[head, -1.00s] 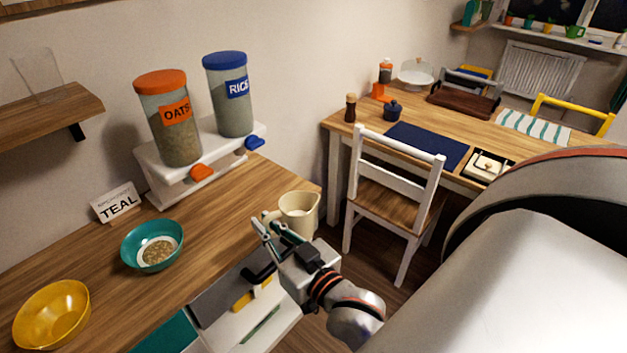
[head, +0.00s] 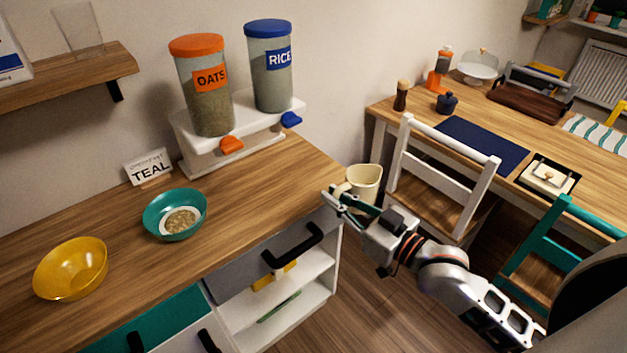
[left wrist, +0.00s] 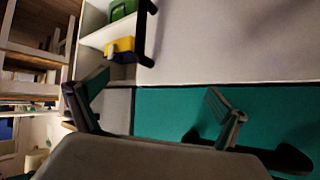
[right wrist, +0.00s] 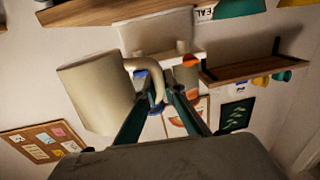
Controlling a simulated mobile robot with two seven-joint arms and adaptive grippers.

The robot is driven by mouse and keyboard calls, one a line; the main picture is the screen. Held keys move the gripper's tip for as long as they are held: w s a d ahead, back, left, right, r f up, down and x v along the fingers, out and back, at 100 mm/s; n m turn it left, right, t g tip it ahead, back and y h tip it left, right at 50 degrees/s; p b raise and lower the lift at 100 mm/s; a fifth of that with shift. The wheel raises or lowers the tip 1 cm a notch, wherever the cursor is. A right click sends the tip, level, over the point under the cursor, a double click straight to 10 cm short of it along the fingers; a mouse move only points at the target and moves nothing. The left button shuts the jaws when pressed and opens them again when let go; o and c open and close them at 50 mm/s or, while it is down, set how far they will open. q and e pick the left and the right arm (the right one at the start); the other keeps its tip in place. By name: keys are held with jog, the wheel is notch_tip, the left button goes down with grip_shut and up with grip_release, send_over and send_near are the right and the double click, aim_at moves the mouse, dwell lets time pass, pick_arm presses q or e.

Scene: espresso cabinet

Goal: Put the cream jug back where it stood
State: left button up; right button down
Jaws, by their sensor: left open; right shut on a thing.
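The cream jug (head: 366,181) is held by my right gripper (head: 340,200), off the right end of the wooden counter (head: 290,170). In the right wrist view the jug (right wrist: 97,92) fills the left side, and the fingers (right wrist: 158,105) are shut on its handle. In the head view the jug looks about upright, with its open top showing; nothing visible supports it from below. My left gripper is outside the head view. In the left wrist view it (left wrist: 155,110) is open and empty, facing the teal and grey cabinet fronts.
A teal bowl (head: 152,222) with grain and a yellow bowl (head: 70,270) stand on the counter. The oats (head: 205,100) and rice (head: 270,80) dispensers stand at the back on a white stand. The counter's right end is clear. A white chair (head: 440,170) stands beyond the jug.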

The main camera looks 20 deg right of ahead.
aim_at(349, 189)
jog(key=shift+n+g+y, duration=0.4)
jog(key=shift+n+y, duration=0.2)
jog(key=shift+y, duration=0.1)
jog(key=d, duration=0.1)
jog(key=w+d+f+b, duration=0.1)
jog(key=w+d+f, duration=0.1)
jog(key=shift+w+d, duration=0.25)
jog(key=shift+d, duration=0.1)
jog(key=shift+w+d+b, duration=0.25)
jog(key=shift+d+b, duration=0.1)
jog(key=shift+d, duration=0.15)
jog(key=shift+w, duration=0.2)
jog(key=x, duration=1.7)
jog(key=shift+w+a, duration=0.2)
jog(key=shift+a, duration=0.1)
jog(key=shift+f+b, duration=0.55)
jog(key=shift+f, duration=1.3)
pick_arm(q)
jog(key=shift+w+d+f+h, duration=0.15)
jog(key=shift+d+f, duration=0.2)
jog(key=shift+f, duration=0.25)
jog(key=shift+s+d+f+h, duration=0.15)
jog(key=shift+d+f, duration=0.2)
jog(key=shift+f, duration=0.2)
jog(key=shift+w, duration=0.1)
